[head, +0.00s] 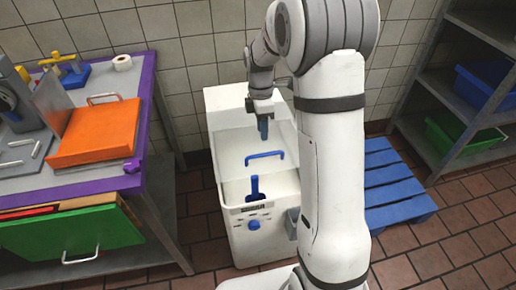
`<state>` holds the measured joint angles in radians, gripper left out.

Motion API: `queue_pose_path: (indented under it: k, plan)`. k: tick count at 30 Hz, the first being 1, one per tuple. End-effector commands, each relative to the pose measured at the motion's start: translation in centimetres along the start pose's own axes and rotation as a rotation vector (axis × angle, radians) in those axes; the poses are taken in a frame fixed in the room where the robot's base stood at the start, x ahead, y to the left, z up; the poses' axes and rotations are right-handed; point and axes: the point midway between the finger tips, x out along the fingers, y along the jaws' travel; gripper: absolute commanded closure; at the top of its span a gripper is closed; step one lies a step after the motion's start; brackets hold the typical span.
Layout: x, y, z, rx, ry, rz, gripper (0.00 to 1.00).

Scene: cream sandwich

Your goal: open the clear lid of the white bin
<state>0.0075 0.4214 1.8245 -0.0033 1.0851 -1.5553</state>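The white bin (216,100) stands on the floor against the tiled wall, in the middle of the head view. Its clear lid (235,146) seems to lie over the top; its edges are hard to make out. A blue bar handle (265,156) is on the lid. A blue scoop-like piece (255,188) shows near the bin's front. My gripper (263,134) points down above the lid, behind the handle and apart from it in the picture. My arm covers the bin's right side.
A purple-edged table (100,187) with an orange box (98,131) stands at left, above an open green drawer (70,236). A blue pallet (388,182) lies right of the bin. Metal shelves (412,122) hold a blue crate (484,85) and a green crate (448,140).

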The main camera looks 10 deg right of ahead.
Motion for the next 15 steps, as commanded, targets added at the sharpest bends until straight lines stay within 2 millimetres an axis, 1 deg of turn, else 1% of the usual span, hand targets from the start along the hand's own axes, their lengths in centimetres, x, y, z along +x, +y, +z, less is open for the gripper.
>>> queue_pose_path:
  k: [1,5,12,15]
  plan:
    - [0.5,0.3,0.0,-0.016,0.000,-0.005,0.66]
    - [1.8,0.4,0.0,-0.032,0.000,-0.010,0.66]
    - [5.7,0.3,0.0,-0.029,0.000,-0.011,0.66]
    - [7.0,0.3,0.0,-0.028,0.000,-0.010,0.66]
